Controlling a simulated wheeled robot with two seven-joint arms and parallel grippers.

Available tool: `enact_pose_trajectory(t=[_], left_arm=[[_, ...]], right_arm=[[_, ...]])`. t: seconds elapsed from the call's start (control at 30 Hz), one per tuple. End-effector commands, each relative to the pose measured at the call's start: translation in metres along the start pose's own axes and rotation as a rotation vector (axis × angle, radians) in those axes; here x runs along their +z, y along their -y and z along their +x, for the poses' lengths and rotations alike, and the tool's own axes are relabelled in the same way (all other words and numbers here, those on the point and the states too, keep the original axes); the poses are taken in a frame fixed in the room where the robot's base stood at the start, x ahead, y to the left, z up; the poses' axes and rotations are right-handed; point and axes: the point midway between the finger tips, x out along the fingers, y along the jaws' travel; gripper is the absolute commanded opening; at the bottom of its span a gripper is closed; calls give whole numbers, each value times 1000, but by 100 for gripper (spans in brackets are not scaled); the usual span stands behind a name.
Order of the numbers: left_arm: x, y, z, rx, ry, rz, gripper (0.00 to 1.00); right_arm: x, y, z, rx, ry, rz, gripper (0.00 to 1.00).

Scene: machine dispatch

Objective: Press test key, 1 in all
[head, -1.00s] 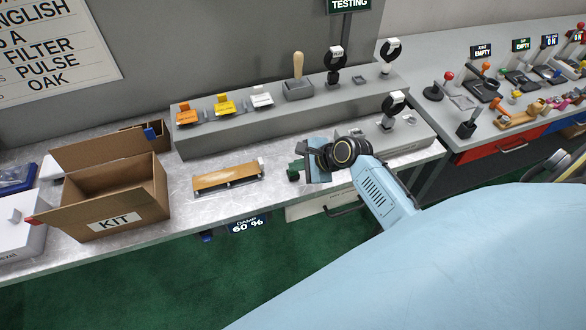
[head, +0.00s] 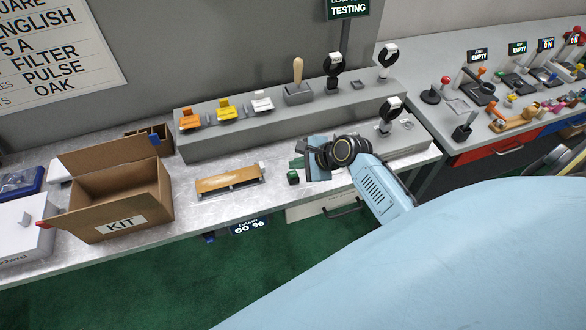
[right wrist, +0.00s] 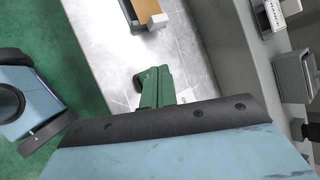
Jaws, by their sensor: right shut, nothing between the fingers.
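My right gripper (head: 294,176) reaches in from the right over the metal bench. Its green fingers are shut and empty, pointing left, and they also show in the right wrist view (right wrist: 152,87). Under the TESTING sign (head: 348,9), a grey riser (head: 240,135) holds a wooden-handled tool (head: 298,72) in a grey block and black round-headed devices, one of them a left device (head: 333,64). A small grey pad (head: 357,85) lies beside it. Another round-headed device (head: 390,108) stands on a lower grey unit, partly behind my wrist. I cannot tell which part is the test key. My left gripper is out of view.
An orange-topped holder (head: 229,181) lies on the bench left of my gripper. An open KIT box (head: 120,224) stands farther left. Orange, yellow (head: 228,112) and white pieces sit on the riser. A second bench with a red drawer (head: 490,148) is at right.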

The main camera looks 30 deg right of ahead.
Motion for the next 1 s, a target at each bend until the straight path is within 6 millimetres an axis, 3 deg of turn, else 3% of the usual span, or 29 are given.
enact_pose_trajectory(t=[0.13,0.43,1.0], left_arm=[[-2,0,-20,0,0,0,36],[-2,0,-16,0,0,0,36],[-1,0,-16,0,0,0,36]], right_arm=[[11,11,-14,-1,0,0,0],[21,21,-28,-1,0,-1,0],[21,21,-29,0,0,-1,0]])
